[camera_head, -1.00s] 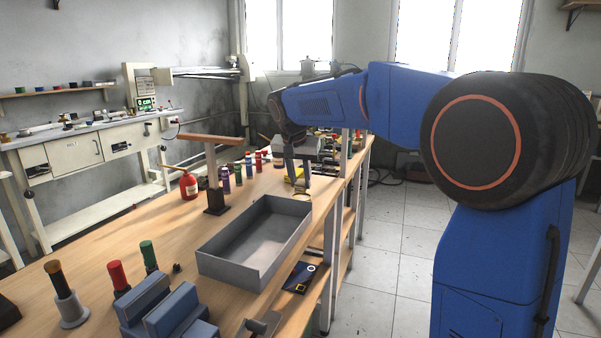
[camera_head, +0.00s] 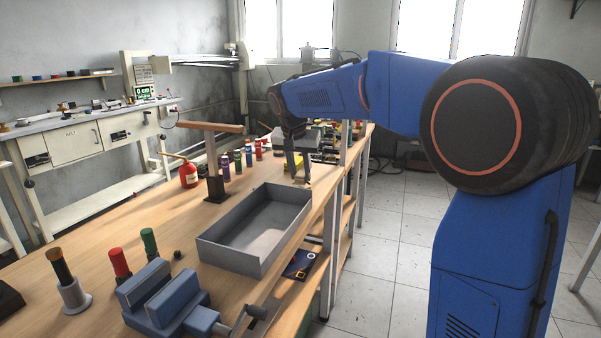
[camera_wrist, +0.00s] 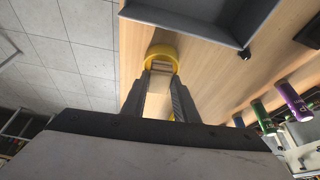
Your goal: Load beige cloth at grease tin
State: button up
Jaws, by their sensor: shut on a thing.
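My gripper (camera_head: 299,178) hangs low over the far right part of the workbench, beyond the grey tray. In the wrist view its two fingers (camera_wrist: 160,78) are shut on a pale beige piece (camera_wrist: 158,104) that looks like the beige cloth; the fingers hide part of it. A yellow ring-shaped thing (camera_wrist: 163,50) is at the fingertips, on or just above the bench; I cannot tell whether they touch it. I cannot make out a grease tin for certain. A red can with a spout (camera_head: 188,175) stands at the bench's left side.
The open grey tray (camera_head: 240,260) looks empty. A T-shaped wooden stand (camera_head: 214,180), several coloured bottles (camera_head: 237,161) and a blue vise (camera_head: 168,298) stand on the workbench (camera_head: 130,220).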

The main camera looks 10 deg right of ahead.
aim_at(300, 174)
jog(key=shift+f, duration=0.6)
dwell(1.6)
jog(key=shift+r, duration=3.55)
